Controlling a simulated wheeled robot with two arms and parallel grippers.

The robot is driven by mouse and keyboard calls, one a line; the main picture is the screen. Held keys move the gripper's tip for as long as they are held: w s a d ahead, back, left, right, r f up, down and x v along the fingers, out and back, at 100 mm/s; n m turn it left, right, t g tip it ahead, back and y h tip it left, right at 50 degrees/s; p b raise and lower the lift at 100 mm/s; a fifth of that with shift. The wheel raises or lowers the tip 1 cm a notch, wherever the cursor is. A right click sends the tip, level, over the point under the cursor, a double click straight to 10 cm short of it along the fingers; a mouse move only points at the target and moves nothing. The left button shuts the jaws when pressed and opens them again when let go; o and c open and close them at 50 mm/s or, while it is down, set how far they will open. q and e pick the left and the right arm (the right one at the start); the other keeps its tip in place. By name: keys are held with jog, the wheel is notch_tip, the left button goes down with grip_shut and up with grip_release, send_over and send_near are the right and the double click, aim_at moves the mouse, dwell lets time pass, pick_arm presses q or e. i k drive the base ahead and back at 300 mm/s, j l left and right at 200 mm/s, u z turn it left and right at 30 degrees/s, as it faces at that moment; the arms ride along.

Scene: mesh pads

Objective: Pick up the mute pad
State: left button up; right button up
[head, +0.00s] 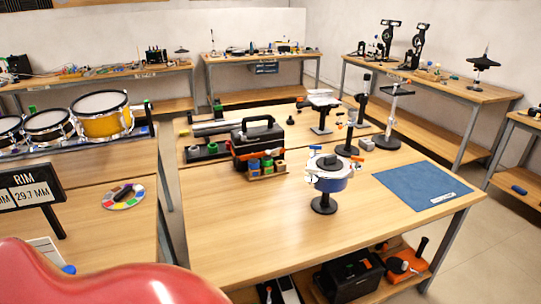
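A small drum (325,184) with a blue band and a pale top stands upright on a black pedestal on the central workbench. A dark grey round piece (328,163) with a raised centre lies on its top and looks like the mute pad, though I cannot be sure. Small orange and white fittings sit at the drum's rim. Neither of my grippers is in view, so I cannot see where they are relative to the drum.
A blue mat (418,187) lies right of the drum on the wooden workbench (255,222). A black toolbox (257,138) and several stands are behind. A rim sign (32,190) stands at left. A red curved surface covers the bottom left. The bench front is clear.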

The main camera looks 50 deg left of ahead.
aim_at(330, 163)
jog(key=u, duration=1.15)
